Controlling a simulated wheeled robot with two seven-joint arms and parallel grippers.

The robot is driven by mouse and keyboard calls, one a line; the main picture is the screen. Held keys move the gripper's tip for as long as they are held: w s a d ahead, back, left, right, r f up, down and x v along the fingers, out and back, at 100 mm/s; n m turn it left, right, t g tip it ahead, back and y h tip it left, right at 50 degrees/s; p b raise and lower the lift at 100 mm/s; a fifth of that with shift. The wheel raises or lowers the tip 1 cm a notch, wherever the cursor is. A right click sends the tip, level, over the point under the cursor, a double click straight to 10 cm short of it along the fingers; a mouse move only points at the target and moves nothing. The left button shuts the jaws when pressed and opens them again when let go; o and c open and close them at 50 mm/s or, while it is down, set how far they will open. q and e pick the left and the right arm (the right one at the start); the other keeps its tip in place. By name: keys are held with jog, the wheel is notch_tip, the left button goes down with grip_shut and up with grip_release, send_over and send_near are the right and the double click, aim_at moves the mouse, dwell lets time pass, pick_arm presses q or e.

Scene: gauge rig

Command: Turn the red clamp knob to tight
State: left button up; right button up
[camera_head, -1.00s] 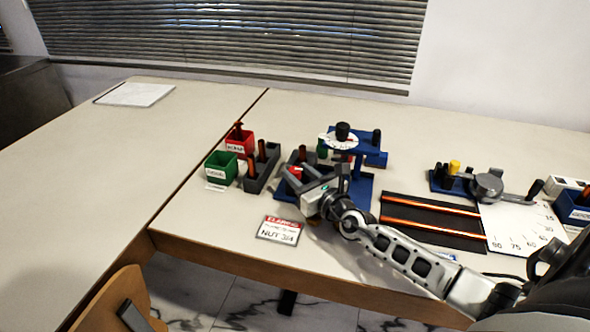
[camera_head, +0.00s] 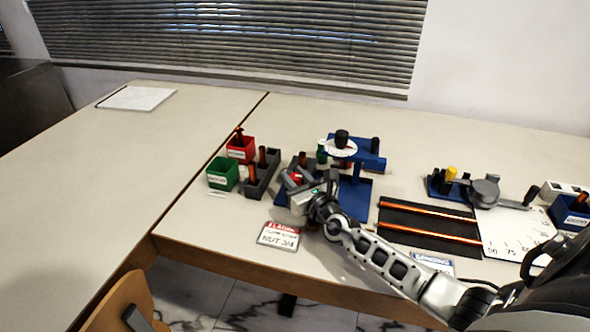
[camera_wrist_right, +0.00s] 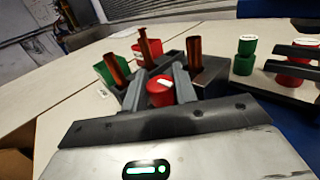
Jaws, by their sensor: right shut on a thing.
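The red clamp knob (camera_wrist_right: 160,92), with a white mark on its top, sits between the two grey fingers of my right gripper (camera_wrist_right: 158,88) in the right wrist view. The fingers are shut on its sides. In the head view the knob (camera_head: 296,177) is a small red patch, partly covered by my right gripper (camera_head: 294,183), which reaches in from the right, low over the dark fixture. The knob's lower part and the clamp under it are hidden. My left gripper is in neither view.
A green bin (camera_head: 222,173), a red bin (camera_head: 241,149) and a dark rack (camera_head: 262,176) with copper-coloured pieces stand left of the gripper. A blue stand (camera_head: 358,158) rises close on its right. A label card (camera_head: 279,236) lies in front. The left table is mostly clear.

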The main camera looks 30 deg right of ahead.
jog(key=shift+m+h, duration=0.3)
jog(key=shift+h, duration=0.1)
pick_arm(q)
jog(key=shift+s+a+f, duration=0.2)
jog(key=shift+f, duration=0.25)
pick_arm(e)
jog(key=o, duration=0.6)
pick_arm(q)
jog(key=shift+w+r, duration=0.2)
pick_arm(e)
jog(key=shift+o, duration=0.4)
jog(key=shift+s, duration=0.15)
